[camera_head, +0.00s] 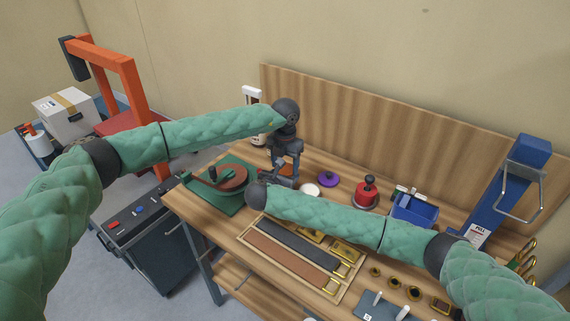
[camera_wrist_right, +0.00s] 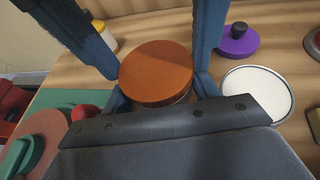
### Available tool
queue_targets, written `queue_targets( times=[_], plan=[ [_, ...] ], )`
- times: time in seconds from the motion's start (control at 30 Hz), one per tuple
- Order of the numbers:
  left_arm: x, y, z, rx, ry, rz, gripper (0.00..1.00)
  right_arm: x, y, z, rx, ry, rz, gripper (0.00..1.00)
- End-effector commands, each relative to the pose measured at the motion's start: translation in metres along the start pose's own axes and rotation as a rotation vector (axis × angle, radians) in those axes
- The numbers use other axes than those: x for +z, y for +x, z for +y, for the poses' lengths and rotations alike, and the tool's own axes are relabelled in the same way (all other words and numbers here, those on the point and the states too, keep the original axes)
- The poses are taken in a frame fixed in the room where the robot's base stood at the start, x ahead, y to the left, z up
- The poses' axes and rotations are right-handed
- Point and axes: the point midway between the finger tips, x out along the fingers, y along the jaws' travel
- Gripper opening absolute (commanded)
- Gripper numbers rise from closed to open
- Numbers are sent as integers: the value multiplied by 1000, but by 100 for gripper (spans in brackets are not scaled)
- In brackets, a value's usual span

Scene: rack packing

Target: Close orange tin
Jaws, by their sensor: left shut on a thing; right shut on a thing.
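The orange tin shows in the right wrist view as a round orange lid (camera_wrist_right: 157,70) with a little of the darker body (camera_wrist_right: 180,98) below its near edge. The lid sits on or just over the body; any gap is hidden. My left gripper (camera_head: 288,160) reaches down from above, its blue fingers on either side of the lid. My right gripper (camera_head: 279,182) comes in low from the right and is shut on the tin body, mostly hidden behind its dark palm. In the head view the grippers cover most of the tin.
A white round piece (camera_head: 310,190) and a purple lid with a knob (camera_head: 328,179) lie close by on the right. A red knobbed piece (camera_head: 367,192) and a blue bin (camera_head: 414,211) stand farther right. A green mat (camera_head: 232,205) is left. A strap tray (camera_head: 254,257) lies in front.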

Motion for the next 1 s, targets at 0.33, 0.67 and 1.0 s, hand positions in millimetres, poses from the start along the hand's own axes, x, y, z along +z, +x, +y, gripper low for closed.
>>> queue_targets(
  times=[0.33,0.67,1.0],
  plan=[
    [0,0,0,0,-2,0,84,0,0,0,0,0,0,0],
    [0,-4,0,0,-3,-1,84,0,0,0,0,0,0,0],
    [0,-39,0,0,-4,-2,84,0,0,0,0,0,0,0]
  ],
)
